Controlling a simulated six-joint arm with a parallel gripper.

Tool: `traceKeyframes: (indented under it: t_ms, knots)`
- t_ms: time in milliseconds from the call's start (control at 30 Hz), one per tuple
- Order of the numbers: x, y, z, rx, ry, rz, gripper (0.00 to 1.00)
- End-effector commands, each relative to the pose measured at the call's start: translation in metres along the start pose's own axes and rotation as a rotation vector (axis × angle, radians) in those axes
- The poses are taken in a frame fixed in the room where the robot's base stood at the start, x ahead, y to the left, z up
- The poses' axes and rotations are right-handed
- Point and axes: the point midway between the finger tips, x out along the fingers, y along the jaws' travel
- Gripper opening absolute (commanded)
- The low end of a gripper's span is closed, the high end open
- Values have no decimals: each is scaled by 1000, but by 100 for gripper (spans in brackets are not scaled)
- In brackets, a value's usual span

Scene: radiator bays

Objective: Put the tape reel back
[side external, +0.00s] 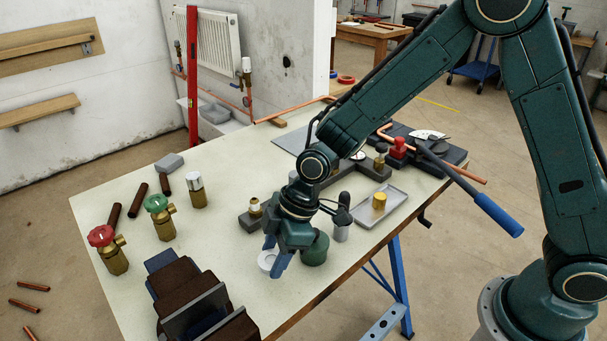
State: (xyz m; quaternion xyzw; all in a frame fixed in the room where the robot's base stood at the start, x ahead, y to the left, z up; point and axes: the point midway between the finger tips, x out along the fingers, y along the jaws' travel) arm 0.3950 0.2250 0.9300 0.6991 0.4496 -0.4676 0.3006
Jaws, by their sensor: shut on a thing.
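The tape reel (265,262) is a small white ring low over the near part of the pale bench top (230,222). My gripper (275,257) points down with its blue fingers at the reel and is shut on it. The fingers hide part of the reel. I cannot tell whether the reel touches the bench or hangs just above it.
A dark green pot (316,250) stands close to the right of my gripper, with a grey cup (341,231) behind it. A grey tray (385,207) lies further right. Brass valves (164,226) stand left, and a vise (195,300) is at the near edge.

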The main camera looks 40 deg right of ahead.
Motion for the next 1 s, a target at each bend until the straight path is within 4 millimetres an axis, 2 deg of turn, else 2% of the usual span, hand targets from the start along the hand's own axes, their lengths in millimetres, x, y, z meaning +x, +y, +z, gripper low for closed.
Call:
traceKeyframes:
  t_ms: [300, 767, 800, 900, 1000]
  knots:
    - [29, 0, 12, 1, -1, -1, 33]
    - [33, 0, 14, 1, -1, 0, 33]
    - [33, 0, 14, 0, -1, 0, 48]
    - [33, 0, 14, 0, 0, 0, 68]
    - [33, 0, 14, 1, 0, 0, 68]
